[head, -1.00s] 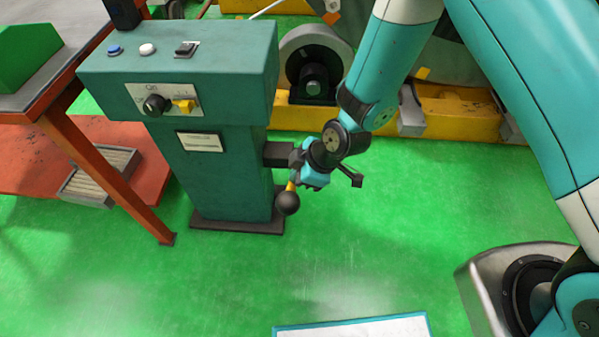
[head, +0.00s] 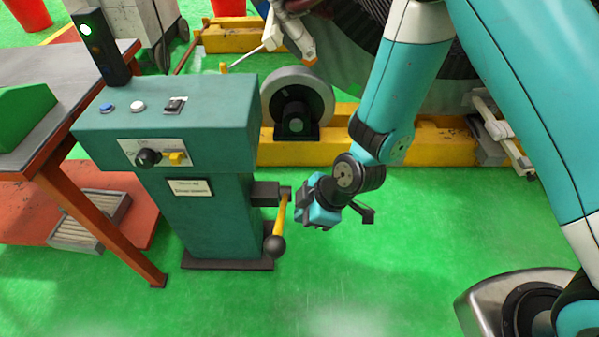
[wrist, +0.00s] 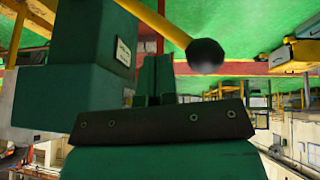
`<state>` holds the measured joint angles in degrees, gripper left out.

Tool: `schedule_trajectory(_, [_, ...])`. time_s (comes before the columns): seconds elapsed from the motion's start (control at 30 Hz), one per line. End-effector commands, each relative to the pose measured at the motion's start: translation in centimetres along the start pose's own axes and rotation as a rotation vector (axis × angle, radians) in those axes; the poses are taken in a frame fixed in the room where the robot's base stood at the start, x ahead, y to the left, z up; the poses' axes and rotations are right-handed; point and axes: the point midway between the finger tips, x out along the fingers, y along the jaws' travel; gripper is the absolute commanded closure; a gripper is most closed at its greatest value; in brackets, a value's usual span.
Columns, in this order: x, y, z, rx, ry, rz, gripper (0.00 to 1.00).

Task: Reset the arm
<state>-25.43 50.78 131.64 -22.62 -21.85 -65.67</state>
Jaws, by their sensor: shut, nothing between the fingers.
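My gripper (head: 305,207) shows in the head view at the end of my teal arm, to the right of the green control pedestal. It is shut and empty. It sits just right of a yellow lever with a black ball knob (head: 275,246), which hangs down from the pedestal's side bracket. A small gap shows between gripper and lever, so they look apart. In the wrist view the lever's black knob (wrist: 205,54) and yellow rod appear ahead, with the gripper's dark bar and green body (wrist: 160,125) in front.
The green control pedestal (head: 215,222) has a knob, a yellow switch and buttons. An orange-legged table (head: 75,75) stands at left. A grey wheel (head: 297,103) and yellow beams (head: 390,150) lie behind. Green floor is free in front and to the right.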

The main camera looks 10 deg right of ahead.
Motion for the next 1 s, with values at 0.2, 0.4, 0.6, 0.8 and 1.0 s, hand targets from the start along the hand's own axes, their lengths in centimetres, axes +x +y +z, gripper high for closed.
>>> schedule_trajectory(0.2, [-0.5, 0.2, -0.3, 0.010, 0.002, 0.000, 1.00])
schedule_trajectory(0.4, [-7.2, 1.3, -3.5, 0.159, 0.013, -0.026, 1.00])
schedule_trajectory(0.6, [-18.2, 0.4, -6.6, 0.422, -0.016, -0.077, 1.00])
schedule_trajectory(0.8, [-28.1, -3.0, -7.5, 0.671, -0.086, -0.095, 1.00])
schedule_trajectory(1.0, [-33.9, -6.7, -7.0, 0.849, -0.159, -0.084, 1.00])
